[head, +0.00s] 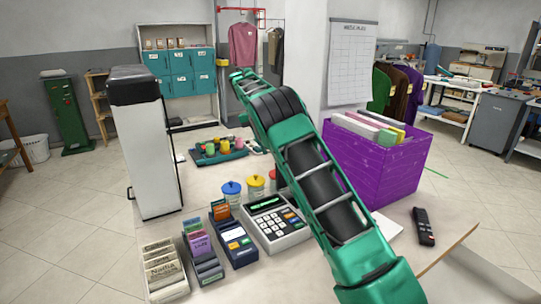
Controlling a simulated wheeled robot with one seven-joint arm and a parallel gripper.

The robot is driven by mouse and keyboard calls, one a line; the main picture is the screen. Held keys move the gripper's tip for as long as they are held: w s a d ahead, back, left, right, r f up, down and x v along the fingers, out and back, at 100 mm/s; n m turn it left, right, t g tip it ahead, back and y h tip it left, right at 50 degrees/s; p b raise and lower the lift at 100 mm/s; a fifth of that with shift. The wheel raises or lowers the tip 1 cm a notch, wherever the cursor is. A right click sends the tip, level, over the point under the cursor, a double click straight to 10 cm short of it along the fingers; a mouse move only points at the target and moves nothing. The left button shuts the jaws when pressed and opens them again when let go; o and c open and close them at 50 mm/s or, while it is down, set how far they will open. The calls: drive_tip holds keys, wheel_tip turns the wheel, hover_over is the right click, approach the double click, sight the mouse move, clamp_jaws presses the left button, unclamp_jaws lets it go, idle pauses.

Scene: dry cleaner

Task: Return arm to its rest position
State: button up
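My arm (320,180), green with black sections, rises from the bottom right and stretches up and left over the counter (110,205). Its far end shows small near the teal cabinet, and I make out no gripper fingers there. My gripper does not show in the head view, so I cannot see whether it is open or holds anything. The arm hides part of the counter's middle and the near left side of the purple crate.
A purple crate (385,172) of files stands right of the arm. A card terminal (275,220), card boxes (165,270), lidded jars (231,190) and a tray of spools (218,155) stand to its left. A tall white black-topped unit (146,150) is at left. A black remote (424,226) lies at right.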

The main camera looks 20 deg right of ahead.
drive_tip(key=shift+w+a+r, duration=0.15)
drive_tip(key=shift+r, duration=0.3)
drive_tip(key=s+d+r+y, duration=0.1)
drive_tip(key=s+d+r, duration=0.25)
drive_tip(key=s, duration=0.45)
drive_tip(key=s+d+r+y, duration=0.15)
drive_tip(key=s+d, duration=0.25)
drive_tip(key=s, duration=0.4)
drive_tip(key=s+d+r, duration=0.3)
drive_tip(key=s, duration=0.6)
drive_tip(key=s+a+f, duration=0.2)
drive_tip(key=s+f, duration=0.1)
drive_tip(key=s, duration=0.7)
drive_tip(key=s+a+f+t, duration=0.1)
drive_tip(key=s+f, duration=0.3)
drive_tip(key=s, duration=0.7)
drive_tip(key=s+a+f+t+y, duration=0.1)
drive_tip(key=s+a+f, duration=0.3)
drive_tip(key=s, duration=0.6)
drive_tip(key=shift+s, duration=0.35)
